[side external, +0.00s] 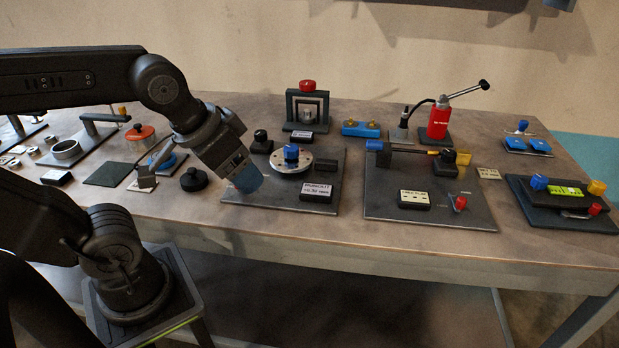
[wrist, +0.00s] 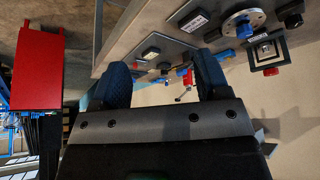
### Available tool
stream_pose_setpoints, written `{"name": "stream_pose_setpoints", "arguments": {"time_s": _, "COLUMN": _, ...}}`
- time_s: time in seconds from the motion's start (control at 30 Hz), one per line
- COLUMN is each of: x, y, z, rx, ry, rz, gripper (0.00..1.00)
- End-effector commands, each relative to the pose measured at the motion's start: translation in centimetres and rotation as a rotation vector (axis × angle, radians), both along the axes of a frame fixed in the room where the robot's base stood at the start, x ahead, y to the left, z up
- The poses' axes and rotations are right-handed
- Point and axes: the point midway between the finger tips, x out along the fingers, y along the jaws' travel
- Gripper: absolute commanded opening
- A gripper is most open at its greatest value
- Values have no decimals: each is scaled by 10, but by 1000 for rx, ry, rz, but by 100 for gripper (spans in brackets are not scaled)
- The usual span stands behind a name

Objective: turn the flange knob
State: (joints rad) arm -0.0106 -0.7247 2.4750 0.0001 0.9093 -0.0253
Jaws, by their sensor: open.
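The flange knob (side external: 291,153) is a blue knob on top of a round silver flange (side external: 290,168) with holes around its rim. The flange sits on a dark grey base plate (side external: 240,203) on the bench. In the wrist view the knob (wrist: 243,29) and flange (wrist: 256,17) show near the top right. My gripper (side external: 247,182) is to the left of the flange, above the plate's left part, apart from the knob. In the wrist view its two blue fingers (wrist: 163,72) are spread with nothing between them.
A black knob (side external: 260,142) and a labelled block (side external: 317,192) stand close to the flange. A dark frame with a red button (side external: 307,87) is behind it. A second plate with a lever (side external: 396,147) lies to the right. A black-knobbed weight (side external: 194,179) is at left.

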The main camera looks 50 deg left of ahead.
Motion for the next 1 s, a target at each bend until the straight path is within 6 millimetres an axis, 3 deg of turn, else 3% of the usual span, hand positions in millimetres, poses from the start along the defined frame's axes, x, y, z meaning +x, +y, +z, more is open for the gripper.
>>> {"name": "stream_pose_setpoints", "arguments": {"time_s": 0.17, "x": 42, "y": 19, "z": 20, "rx": -74, "ry": 74, "rz": 224, "gripper": 69}}
{"name": "stream_pose_setpoints", "arguments": {"time_s": 0.33, "x": 101, "y": 56, "z": 35, "rx": -171, "ry": 166, "rz": 547, "gripper": 69}}
{"name": "stream_pose_setpoints", "arguments": {"time_s": 0.6, "x": 186, "y": 138, "z": 22, "rx": -299, "ry": 290, "rz": 1074, "gripper": 69}}
{"name": "stream_pose_setpoints", "arguments": {"time_s": 0.8, "x": 224, "y": 196, "z": -4, "rx": -359, "ry": 351, "rz": 1392, "gripper": 69}}
{"name": "stream_pose_setpoints", "arguments": {"time_s": 1.0, "x": 236, "y": 221, "z": -19, "rx": -381, "ry": 373, "rz": 1531, "gripper": 69}}
